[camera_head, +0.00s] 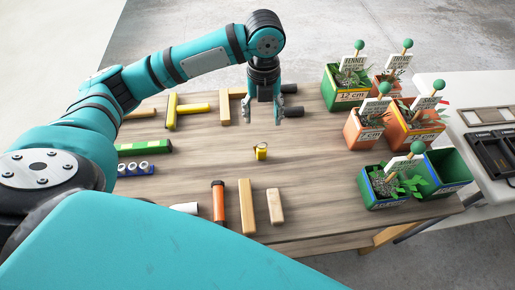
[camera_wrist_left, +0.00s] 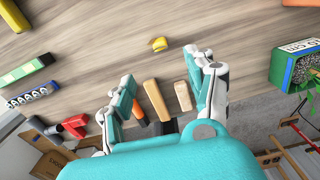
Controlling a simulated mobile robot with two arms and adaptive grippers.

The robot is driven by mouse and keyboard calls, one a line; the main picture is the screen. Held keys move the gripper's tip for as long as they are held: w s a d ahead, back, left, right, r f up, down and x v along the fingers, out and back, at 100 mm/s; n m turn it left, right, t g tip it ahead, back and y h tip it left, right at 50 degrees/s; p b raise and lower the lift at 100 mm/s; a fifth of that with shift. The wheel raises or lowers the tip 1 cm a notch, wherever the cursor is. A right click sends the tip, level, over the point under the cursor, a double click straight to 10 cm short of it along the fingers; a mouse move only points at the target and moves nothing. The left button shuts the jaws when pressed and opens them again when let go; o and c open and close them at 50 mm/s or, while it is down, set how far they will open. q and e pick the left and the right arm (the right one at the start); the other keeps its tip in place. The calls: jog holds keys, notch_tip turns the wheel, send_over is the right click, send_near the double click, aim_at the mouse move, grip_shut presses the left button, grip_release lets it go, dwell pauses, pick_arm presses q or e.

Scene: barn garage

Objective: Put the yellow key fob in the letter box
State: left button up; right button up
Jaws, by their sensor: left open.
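A small yellow key fob (camera_head: 261,151) with a ring lies on the wooden table (camera_head: 320,195), near the middle. In the left wrist view the key fob (camera_wrist_left: 158,44) lies beyond my fingertips, alone on bare wood. My left gripper (camera_head: 278,119) is open and empty above the table, a little behind the fob in the head view. Its two fingers also show spread apart in the left wrist view (camera_wrist_left: 165,70). My right gripper does not show. I cannot make out a letter box in either view.
Several planted pots, one a green pot (camera_head: 353,85), stand along the table's right side. Wooden blocks (camera_head: 247,205) and an orange-handled tool (camera_head: 218,203) lie at the front. A yellow T-shaped piece (camera_head: 185,108) and green bar (camera_head: 145,147) lie left. Wood around the fob is clear.

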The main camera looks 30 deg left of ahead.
pick_arm(q)
jog(key=m, duration=0.1)
send_near(261, 148)
jog(key=shift+m, duration=0.4)
jog(key=f, duration=0.7)
jog(key=shift+w+d, duration=0.1)
jog(key=shift+w, duration=0.15)
notch_tip(261, 148, down, 5)
jog(key=shift+r+p, duration=0.1)
jog(key=shift+p, duration=0.4)
jog(key=shift+f, duration=0.35)
jog(key=c, duration=1.1)
